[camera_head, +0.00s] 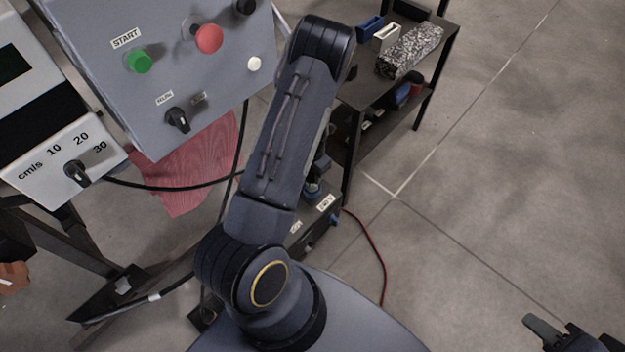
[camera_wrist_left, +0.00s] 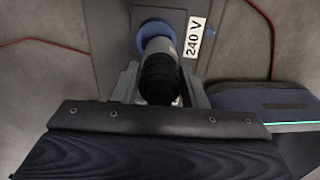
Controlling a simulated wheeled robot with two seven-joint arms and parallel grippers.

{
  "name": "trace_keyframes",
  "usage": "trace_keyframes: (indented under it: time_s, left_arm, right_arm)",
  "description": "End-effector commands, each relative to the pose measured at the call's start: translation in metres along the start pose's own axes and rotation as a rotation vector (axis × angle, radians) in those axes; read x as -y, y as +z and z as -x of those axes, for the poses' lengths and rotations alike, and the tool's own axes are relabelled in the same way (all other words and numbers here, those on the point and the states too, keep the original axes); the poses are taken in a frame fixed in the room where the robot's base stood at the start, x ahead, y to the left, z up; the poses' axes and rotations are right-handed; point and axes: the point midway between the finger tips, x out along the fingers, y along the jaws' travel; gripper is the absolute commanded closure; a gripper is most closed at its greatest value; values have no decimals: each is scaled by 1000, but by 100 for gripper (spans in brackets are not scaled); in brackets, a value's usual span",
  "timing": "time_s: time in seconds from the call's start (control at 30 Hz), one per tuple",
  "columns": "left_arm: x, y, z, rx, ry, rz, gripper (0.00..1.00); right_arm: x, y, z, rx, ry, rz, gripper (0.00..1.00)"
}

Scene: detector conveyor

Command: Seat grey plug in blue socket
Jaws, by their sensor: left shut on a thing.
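The blue socket (camera_wrist_left: 154,30) shows in the left wrist view as a blue ring on a dark panel, beside a "240 V" label. The grey plug (camera_wrist_left: 158,46) has a black rear part, and its grey front overlaps the blue ring. How deep it sits, if at all, I cannot tell. My left gripper (camera_wrist_left: 160,75) is shut on the plug, one finger on each side. My right gripper (camera_head: 548,332) is partly cut off at the lower right.
A grey control box (camera_head: 165,55) and speed panel (camera_head: 60,165) stand at left. A dark shelf (camera_head: 362,90) with small blocks is behind my left arm. A red cable (camera_head: 380,255) lies on the floor. The floor at right is clear.

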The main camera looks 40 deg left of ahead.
Motion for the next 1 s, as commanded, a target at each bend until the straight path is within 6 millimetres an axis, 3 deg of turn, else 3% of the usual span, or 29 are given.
trace_keyframes:
  time_s: [0.17, 0.4, 0.77, 0.8, 0.97, 1.0]
  left_arm:
    - [-5, 6, -10, 0, 0, -1, 88]
    - [-6, 8, -43, -1, -1, 1, 88]
    - [-6, 8, -46, 0, -1, 0, 88]
    - [-6, 8, -46, 0, -1, 0, 60]
    - [-6, 8, -45, 0, -1, 0, 40]
    - [-6, 8, -45, 0, -1, 0, 40]
  right_arm:
    - [-2, 2, -5, 0, 0, 0, 64]
    - [-7, 8, -16, 0, 0, 0, 64]
    - [-8, 8, -17, 0, 0, 0, 64]
    - [-8, 8, -17, 0, 0, 0, 64]
    - [-8, 8, -16, 0, 0, 0, 64]
    - [-8, 8, -16, 0, 0, 0, 64]
